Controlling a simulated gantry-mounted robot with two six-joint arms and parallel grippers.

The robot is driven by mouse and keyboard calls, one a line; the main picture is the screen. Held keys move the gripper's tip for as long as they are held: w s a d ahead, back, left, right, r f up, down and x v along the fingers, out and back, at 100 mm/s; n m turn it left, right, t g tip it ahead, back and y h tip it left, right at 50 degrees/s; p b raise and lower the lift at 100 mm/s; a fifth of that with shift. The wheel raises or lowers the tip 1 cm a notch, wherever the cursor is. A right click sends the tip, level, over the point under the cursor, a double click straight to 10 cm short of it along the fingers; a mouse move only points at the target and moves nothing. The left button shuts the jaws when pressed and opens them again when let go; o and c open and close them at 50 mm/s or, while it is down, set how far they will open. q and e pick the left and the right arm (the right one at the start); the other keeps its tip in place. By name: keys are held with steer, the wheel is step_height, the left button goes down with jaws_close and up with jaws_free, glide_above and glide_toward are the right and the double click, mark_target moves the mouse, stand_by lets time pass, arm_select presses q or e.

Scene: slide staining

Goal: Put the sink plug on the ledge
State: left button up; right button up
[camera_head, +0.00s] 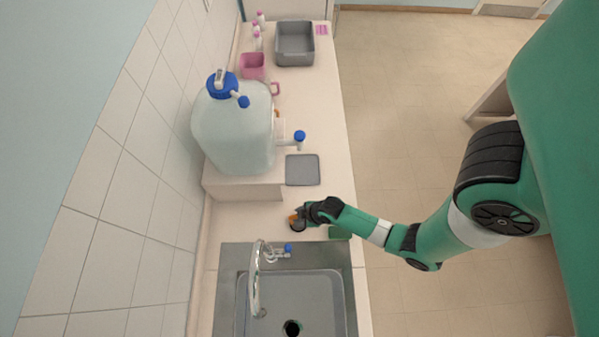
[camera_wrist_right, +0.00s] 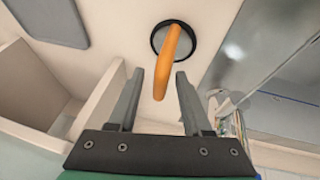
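The sink plug (camera_wrist_right: 194,50) is a dark-rimmed disc with an orange handle (camera_wrist_right: 172,48). It is on the pale counter beside the sink, and it shows small in the head view (camera_head: 296,226). My right gripper (camera_wrist_right: 161,72) is at the plug in the head view (camera_head: 303,215). Its two fingers are apart, with the handle's end between them and gaps visible on both sides. The raised ledge (camera_head: 243,189) carries the large water container and lies just beyond the plug. My left gripper is out of view.
The grey sink (camera_head: 341,296) with its curved tap (camera_head: 256,281) is on the near side. A water container (camera_head: 235,135) with blue cap, a grey mat (camera_head: 302,170), a pink jug (camera_head: 253,66) and a grey basin (camera_head: 295,60) stand farther back.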

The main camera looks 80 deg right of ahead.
steer(key=shift+r, duration=0.3)
steer(key=p+v, duration=0.3)
steer(key=v, duration=0.4)
steer(key=shift+p, duration=0.35)
steer(key=shift+s, duration=0.15)
